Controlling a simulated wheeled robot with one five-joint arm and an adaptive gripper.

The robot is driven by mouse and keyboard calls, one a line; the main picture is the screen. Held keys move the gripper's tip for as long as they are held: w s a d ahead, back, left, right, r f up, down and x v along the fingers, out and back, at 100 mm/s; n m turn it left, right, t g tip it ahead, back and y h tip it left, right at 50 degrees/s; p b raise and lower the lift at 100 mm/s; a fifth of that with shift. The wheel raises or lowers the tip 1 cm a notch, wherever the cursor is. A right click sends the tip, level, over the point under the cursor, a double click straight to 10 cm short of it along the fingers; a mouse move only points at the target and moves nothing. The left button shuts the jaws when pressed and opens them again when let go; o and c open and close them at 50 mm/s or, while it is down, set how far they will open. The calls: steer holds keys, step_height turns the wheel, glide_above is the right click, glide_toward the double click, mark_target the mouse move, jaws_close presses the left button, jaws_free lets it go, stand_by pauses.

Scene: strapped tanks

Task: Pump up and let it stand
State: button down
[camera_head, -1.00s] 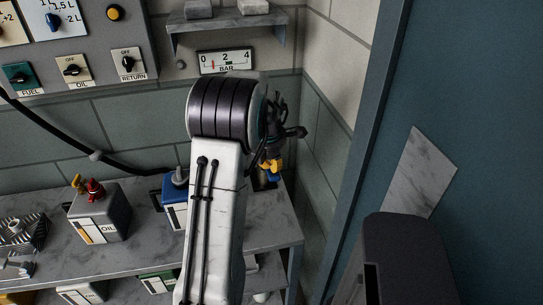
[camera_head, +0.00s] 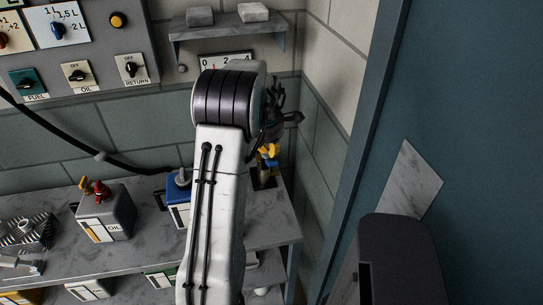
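My gripper (camera_head: 268,150) is behind my arm at the right end of the counter, with dark fingers and yellow parts near it; whether it is open or shut is hidden. A blue tank (camera_head: 178,200) with a white label stands on the counter, partly covered by my arm. A grey tank marked OIL (camera_head: 107,213) with red and yellow fittings stands to its left. The BAR gauge (camera_head: 225,59) on the wall is mostly covered by my arm; its 0, 2 and 4 marks show, but no needle reading can be told.
A control panel (camera_head: 75,50) with FUEL, OIL and RETURN knobs is at upper left. A black hose (camera_head: 60,130) crosses the wall. A shelf (camera_head: 230,28) with two blocks is above the gauge. A wall and a blue panel (camera_head: 470,100) close off the right.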

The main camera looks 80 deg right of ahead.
mark_target(267, 157)
steer(key=shift+w+d+r, duration=0.1)
steer(key=shift+d+r, duration=0.1)
steer(key=shift+r, duration=0.2)
steer(key=shift+r+p, duration=0.1)
steer(key=shift+p, duration=0.2)
steer(key=r+p, duration=0.1)
steer(key=d+r+p, duration=0.1)
steer(key=p, duration=0.1)
steer(key=w+d+r+p, duration=0.1)
steer(key=r, duration=0.1)
steer(key=shift+d+p, duration=0.25)
steer(key=shift+p, duration=0.15)
stand_by(0.9)
